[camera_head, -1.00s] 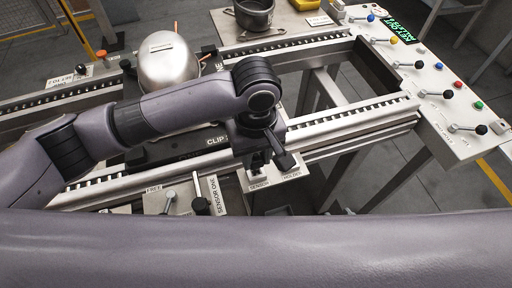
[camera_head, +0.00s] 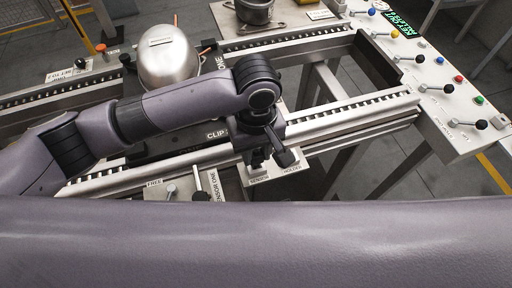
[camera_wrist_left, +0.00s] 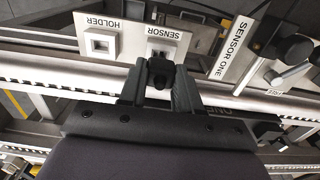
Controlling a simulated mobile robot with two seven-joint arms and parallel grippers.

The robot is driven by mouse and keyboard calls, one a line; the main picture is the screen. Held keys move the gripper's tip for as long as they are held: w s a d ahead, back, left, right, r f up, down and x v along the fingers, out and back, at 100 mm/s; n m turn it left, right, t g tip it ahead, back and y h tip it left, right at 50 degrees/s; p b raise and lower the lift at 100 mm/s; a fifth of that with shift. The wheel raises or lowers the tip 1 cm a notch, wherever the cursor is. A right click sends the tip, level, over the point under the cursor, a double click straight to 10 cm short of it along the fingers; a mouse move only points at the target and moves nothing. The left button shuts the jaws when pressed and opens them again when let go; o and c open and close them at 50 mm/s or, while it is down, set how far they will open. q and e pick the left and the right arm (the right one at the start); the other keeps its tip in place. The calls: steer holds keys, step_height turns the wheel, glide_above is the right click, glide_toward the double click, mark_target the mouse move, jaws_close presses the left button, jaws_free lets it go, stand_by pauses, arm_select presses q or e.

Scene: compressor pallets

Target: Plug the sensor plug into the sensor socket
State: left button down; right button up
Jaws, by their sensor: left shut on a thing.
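My left gripper (camera_head: 268,160) reaches down over the near rail, at a pale plate lettered SENSOR and HOLDER (camera_head: 277,174). In the left wrist view, its two dark fingers (camera_wrist_left: 160,88) are shut on a small black plug (camera_wrist_left: 160,70). The plug is in front of the SENSOR side of the plate (camera_wrist_left: 187,44). A square socket there, the sensor socket (camera_wrist_left: 160,50), is partly covered by the plug. I cannot tell whether the plug touches it or is in it. The square socket on the HOLDER side (camera_wrist_left: 101,42) is empty. My right gripper is not in view.
A SENSOR ONE label (camera_wrist_left: 238,50) and black-knobbed levers (camera_wrist_left: 292,52) stand close beside the plate. A silver dome (camera_head: 168,62) sits behind my left arm. A panel with levers and coloured buttons (camera_head: 440,75) is at the right. Rails run across the frame.

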mark_target(257, 152)
arm_select(q)
steer(key=shift+r+p, duration=0.1)
steer(key=shift+p, duration=0.3)
steer(key=shift+f+b, duration=0.3)
steer(key=shift+f, duration=1)
stand_by(0.9)
steer(key=c, duration=0.7)
jaws_free()
steer(key=shift+r, duration=3.55)
steer(key=shift+s+d, duration=0.1)
